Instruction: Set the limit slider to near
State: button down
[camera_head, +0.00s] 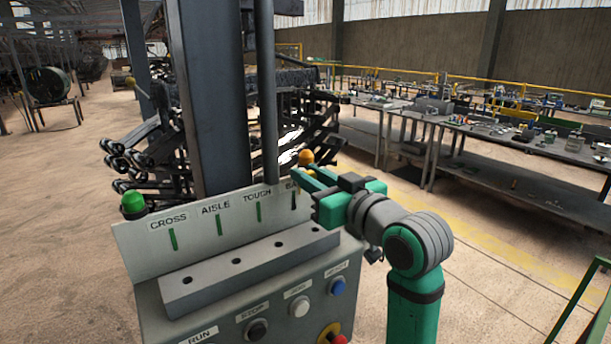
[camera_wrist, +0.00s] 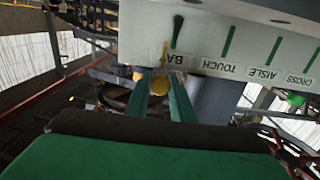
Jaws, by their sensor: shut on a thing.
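My gripper (camera_head: 302,172) is at the plate's right end, in front of that last label. In the wrist view its two green fingers (camera_wrist: 159,76) are closed around a yellow-orange ball knob (camera_wrist: 159,86). The knob (camera_head: 306,157) also shows just above the fingers in the head view. A thin yellow stem shows near it in the wrist view. No label reading "limit" or "near" is legible, so I cannot tell whether this knob is the slider's.
A green knob (camera_head: 133,203) is at the plate's left end. A grey block with holes (camera_head: 250,272) lies before the plate. Black (camera_head: 257,329), white (camera_head: 300,306) and blue (camera_head: 337,286) buttons sit on the sloping front. A dark post (camera_head: 212,95) rises behind. Workbenches (camera_head: 470,130) stand right.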

jog(key=c, duration=1.5)
grip_release()
jog(key=shift+s+a, duration=0.15)
jog(key=shift+a, duration=0.2)
jog(key=shift+c, duration=0.2)
jog(key=shift+s+d, duration=0.15)
jog(key=shift+d, duration=0.15)
jog(key=v, duration=1)
jog(key=shift+s, duration=0.2)
jog(key=shift+d+f, duration=0.1)
